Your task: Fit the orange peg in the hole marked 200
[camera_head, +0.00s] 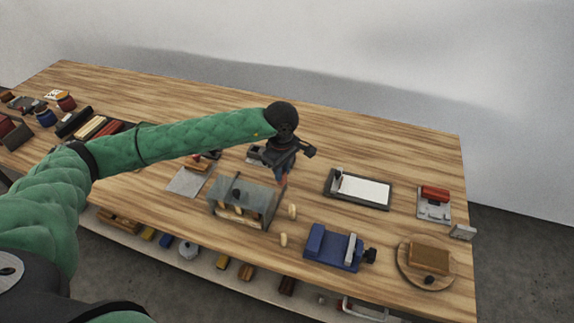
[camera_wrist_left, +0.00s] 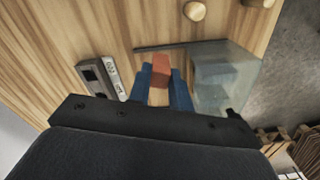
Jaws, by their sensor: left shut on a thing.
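My left gripper (camera_head: 282,173) is over the middle of the bench, pointing down. In the left wrist view, its two blue fingers (camera_wrist_left: 161,85) are shut on the orange peg (camera_wrist_left: 161,68). In the head view the peg (camera_head: 283,183) shows only as a small orange bit below the fingers. A grey block with dark square openings and white labels (camera_wrist_left: 110,72) lies to the left of the fingers in the left wrist view, apart from the peg. The label text is too small to read. In the head view a grey piece (camera_head: 254,158) shows partly behind the gripper. My right gripper is out of view.
A clear-sided box (camera_head: 259,194) with wooden pieces inside stands close to the gripper. Loose wooden pegs (camera_head: 292,211) lie beside it. A blue vise (camera_head: 328,248), a framed white board (camera_head: 362,190) and a round board (camera_head: 416,276) stand to the right.

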